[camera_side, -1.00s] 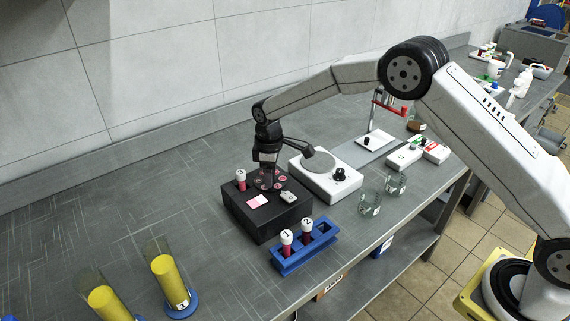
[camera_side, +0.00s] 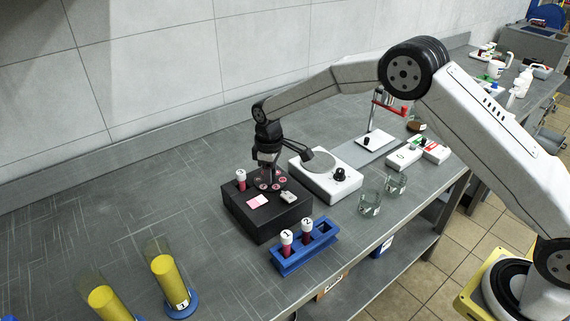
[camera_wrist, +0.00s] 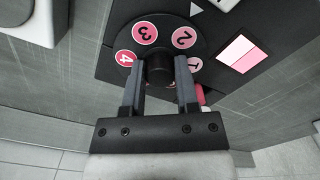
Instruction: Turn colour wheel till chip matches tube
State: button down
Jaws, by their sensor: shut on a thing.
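The black comparator box (camera_side: 268,225) stands on the bench with a dark colour wheel (camera_wrist: 163,28) on its top. The wheel carries round pink and red chips numbered 1, 2, 3 and 4 in the wrist view. My gripper (camera_wrist: 160,72) is shut on the wheel's black central knob (camera_wrist: 159,64), pointing down. A tube with a white cap (camera_side: 241,175) stands in the box's back left. A split window (camera_wrist: 237,54) shows a paler pink half and a slightly deeper pink half; it also shows in the side view (camera_side: 257,202).
A blue rack (camera_side: 305,250) with capped tubes 1 and 2 stands in front of the box. A white stirrer plate (camera_side: 325,180) stands close behind on the right, with glass beakers (camera_side: 370,203) nearby. Yellow cylinders (camera_side: 170,281) stand at the front left.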

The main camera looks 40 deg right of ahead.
jog(key=m, duration=1)
dwell(0.4)
jog(key=shift+c, duration=1.8)
grip_release()
jog(key=shift+r, duration=0.1)
jog(key=shift+r, duration=3.85)
